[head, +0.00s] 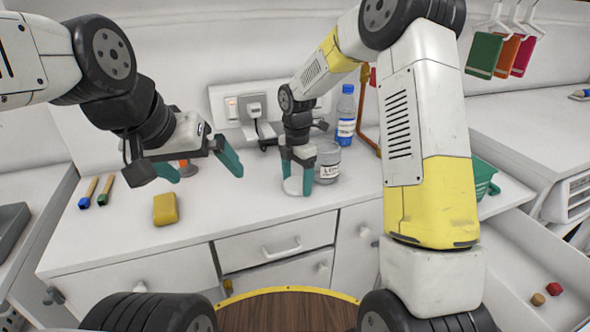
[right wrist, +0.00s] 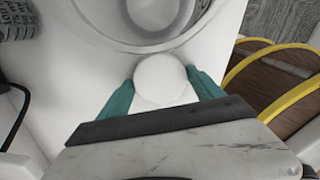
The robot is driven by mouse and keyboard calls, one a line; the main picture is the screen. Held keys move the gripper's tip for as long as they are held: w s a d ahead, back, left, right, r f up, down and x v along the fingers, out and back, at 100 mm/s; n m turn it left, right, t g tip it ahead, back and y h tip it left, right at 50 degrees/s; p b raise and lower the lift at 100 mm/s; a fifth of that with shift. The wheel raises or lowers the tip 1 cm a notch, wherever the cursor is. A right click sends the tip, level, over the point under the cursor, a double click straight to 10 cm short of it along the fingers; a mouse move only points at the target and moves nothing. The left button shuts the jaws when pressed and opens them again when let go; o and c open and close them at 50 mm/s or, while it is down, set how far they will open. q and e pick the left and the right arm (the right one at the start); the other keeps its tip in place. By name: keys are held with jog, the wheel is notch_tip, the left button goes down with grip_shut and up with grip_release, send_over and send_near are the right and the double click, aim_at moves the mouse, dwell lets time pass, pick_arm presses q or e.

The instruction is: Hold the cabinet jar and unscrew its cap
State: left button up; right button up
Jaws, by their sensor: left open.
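A small pale cylinder with a round white top, perhaps the capped jar (head: 293,186), stands on the white counter. My right gripper (head: 298,180) reaches down over it with a teal finger on each side. In the right wrist view the white round top (right wrist: 160,79) sits between the fingertips, which appear to touch its sides. A larger grey see-through jar with a label (head: 327,163) stands just right of it; its wide rim fills the top of the right wrist view. My left gripper (head: 199,165) is open and empty above the counter, left of both jars.
A yellow sponge (head: 165,209) and two markers (head: 96,191) lie on the left. A blue bottle (head: 346,116) stands behind the jars, near a wall socket (head: 246,107). An orange object (head: 185,166) is behind my left gripper. An open drawer (head: 535,265) is at right.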

aim_at(297, 183)
jog(key=shift+o, duration=0.9)
jog(key=s+d+r+m+t, duration=0.1)
jog(key=s+d+r+m, duration=0.1)
jog(key=r, duration=0.7)
jog(key=s+d+r+m, duration=0.1)
jog(key=s+r+m, duration=0.1)
jog(key=r, duration=0.6)
jog(key=s+d+r+m+t, duration=0.1)
jog(key=s+d+m, duration=0.1)
jog(key=s+m, duration=0.5)
jog(key=s+d+r+m+t+y, duration=0.1)
jog(key=s+d+m+t, duration=0.1)
jog(key=s+m, duration=0.4)
jog(key=s+d+r+m+t+y, duration=0.1)
jog(key=s+d+m+t, duration=0.1)
jog(key=s+d+m, duration=0.2)
jog(key=s+m, duration=0.3)
jog(key=s, duration=0.1)
jog(key=shift+s+r+m, duration=0.25)
jog(key=shift+r+m, duration=0.05)
jog(key=shift+r, duration=0.1)
